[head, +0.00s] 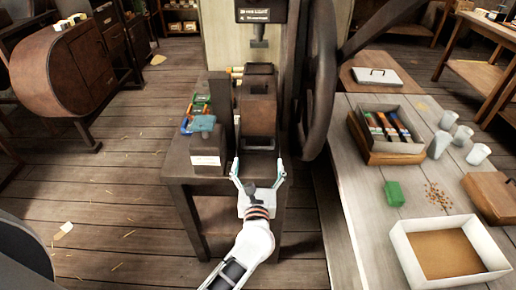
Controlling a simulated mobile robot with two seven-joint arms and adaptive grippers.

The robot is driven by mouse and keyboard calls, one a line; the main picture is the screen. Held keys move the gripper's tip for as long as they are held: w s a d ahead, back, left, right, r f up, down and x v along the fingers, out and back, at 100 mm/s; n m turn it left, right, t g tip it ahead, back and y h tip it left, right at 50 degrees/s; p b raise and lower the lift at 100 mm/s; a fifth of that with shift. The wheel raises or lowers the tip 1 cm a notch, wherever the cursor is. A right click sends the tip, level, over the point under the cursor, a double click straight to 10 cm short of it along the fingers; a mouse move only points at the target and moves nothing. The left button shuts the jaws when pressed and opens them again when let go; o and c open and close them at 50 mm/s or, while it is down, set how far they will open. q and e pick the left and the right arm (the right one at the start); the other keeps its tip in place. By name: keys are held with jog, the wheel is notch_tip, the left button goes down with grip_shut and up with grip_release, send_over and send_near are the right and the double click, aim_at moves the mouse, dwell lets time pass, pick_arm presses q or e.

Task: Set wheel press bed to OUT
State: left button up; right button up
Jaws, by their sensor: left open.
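The dark wheel press stands on a brown stand, ahead of me in the head view. Its large handwheel (321,85) is upright on the right side of the press. The press head (260,13) with a short ram hangs above. Below it is the dark bed (259,137), with a brown block-like part (258,108) on it. I cannot tell whether the bed is in or out. My left gripper (258,166) is open at the near edge of the bed, its fingers spread to either side. A dark small part shows between the fingers, perhaps a handle. My right gripper is not in view.
A side ledge on the left carries coloured pieces (200,123) and a white label (206,161). The grey table (355,225) on the right holds a tray of coloured items, cups, a green block (394,193) and a white box (400,245). Floor on the left is mostly clear.

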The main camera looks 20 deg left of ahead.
aim_at(258, 147)
pick_arm(q)
jog(key=b+x, duration=0.1)
jog(key=x, duration=0.6)
jog(key=shift+w+a+f, duration=0.1)
jog(key=shift+w, duration=0.25)
jog(key=c, duration=1.3)
jog(key=shift+s, duration=0.1)
